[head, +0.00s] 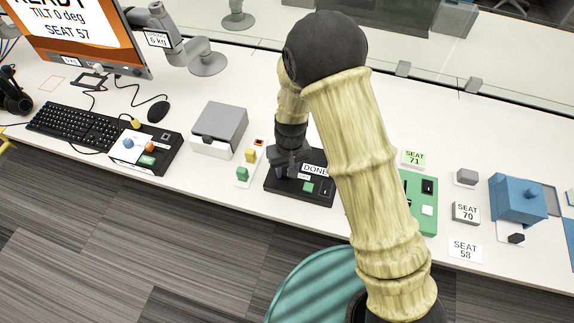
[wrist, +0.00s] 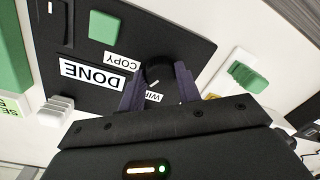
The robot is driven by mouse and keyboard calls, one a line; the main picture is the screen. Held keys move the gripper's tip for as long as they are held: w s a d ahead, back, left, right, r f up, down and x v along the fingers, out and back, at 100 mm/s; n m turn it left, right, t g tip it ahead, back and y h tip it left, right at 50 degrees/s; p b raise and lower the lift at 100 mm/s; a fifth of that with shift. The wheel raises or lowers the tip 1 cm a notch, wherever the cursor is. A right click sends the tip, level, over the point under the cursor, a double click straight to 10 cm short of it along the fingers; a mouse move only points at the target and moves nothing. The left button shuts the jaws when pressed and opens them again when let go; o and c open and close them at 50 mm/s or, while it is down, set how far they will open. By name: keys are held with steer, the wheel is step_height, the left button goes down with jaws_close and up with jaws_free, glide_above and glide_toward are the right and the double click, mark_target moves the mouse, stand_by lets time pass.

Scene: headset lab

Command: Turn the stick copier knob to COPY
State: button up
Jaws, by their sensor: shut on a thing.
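The stick copier is a black panel (head: 322,199) on the table in the head view. It fills much of the wrist view (wrist: 165,35), with white labels DONE (wrist: 93,73), COPY (wrist: 122,60) and a partly hidden WIPE (wrist: 153,97). A green square (wrist: 104,28) sits near COPY. My gripper (wrist: 158,86) is down at the panel, its fingers on both sides of the dark round knob (wrist: 158,70) and shut on it. A small pale mark shows on the knob, but its exact setting is hard to read. In the head view my gripper (head: 284,172) hides the knob.
Left of the copier are a white strip with green and yellow pieces (head: 243,174), a grey box (head: 219,125) and another black panel (head: 150,150). Right, partly behind my arm, is a green board (head: 424,205). Seat cards and a blue box (head: 517,205) stand farther right.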

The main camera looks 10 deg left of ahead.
steer(key=m+p, duration=0.1)
steer(key=m, duration=0.1)
steer(key=m+p, duration=0.1)
steer(key=m, duration=0.1)
steer(key=shift+r+m, duration=0.2)
steer(key=shift+m, duration=0.1)
steer(key=m+p, duration=0.1)
steer(key=m, duration=0.2)
steer(key=shift+a+f+t, duration=0.1)
steer(key=shift+t, duration=0.2)
steer(key=shift+m, duration=0.4)
steer(key=o, duration=1)
steer(key=shift+c, duration=0.2)
step_height(320, 180, up, 17)
steer(key=d, duration=0.1)
steer(key=shift+p, duration=0.35)
steer(key=shift+s, duration=0.1)
